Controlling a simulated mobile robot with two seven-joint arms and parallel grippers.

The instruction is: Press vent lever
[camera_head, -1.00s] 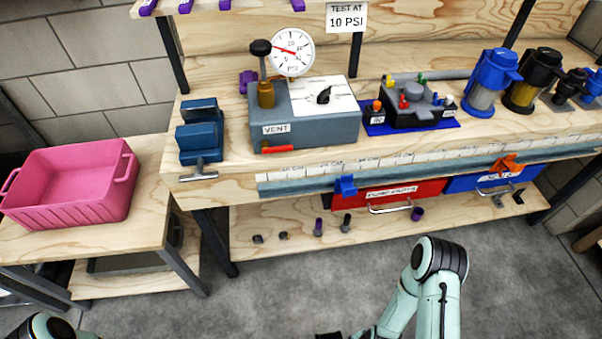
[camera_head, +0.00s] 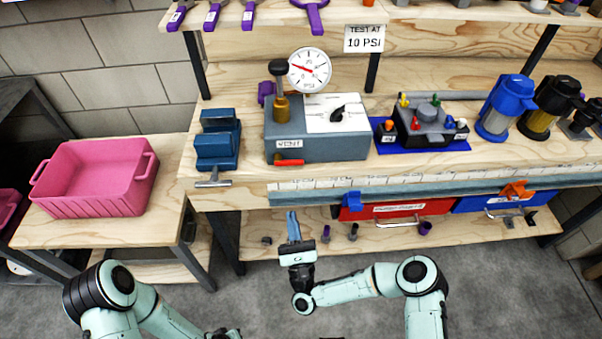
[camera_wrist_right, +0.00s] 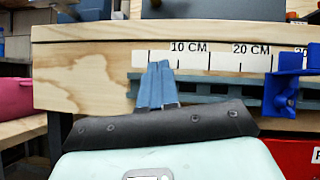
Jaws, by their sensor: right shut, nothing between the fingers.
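The vent lever (camera_head: 289,162) is a small red handle low on the front of the grey test box (camera_head: 345,147), beside the VENT label. The box stands on the workbench and carries a pressure gauge (camera_head: 310,70) with a red needle. My right gripper (camera_head: 292,213) is shut and empty, in front of the bench and below the lever, apart from it. In the right wrist view its blue fingers (camera_wrist_right: 157,85) are together before the bench's front edge. The lever cannot be made out there. My left arm is at the lower left; its gripper is too cut off to judge.
A blue vise (camera_head: 218,145) stands left of the box. A pink bin (camera_head: 97,178) sits on the side table. A blue mat with small parts (camera_head: 428,128) and filter housings (camera_head: 500,105) are to the right. A blue clamp (camera_head: 352,203) and red drawer (camera_head: 395,209) are at the bench front.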

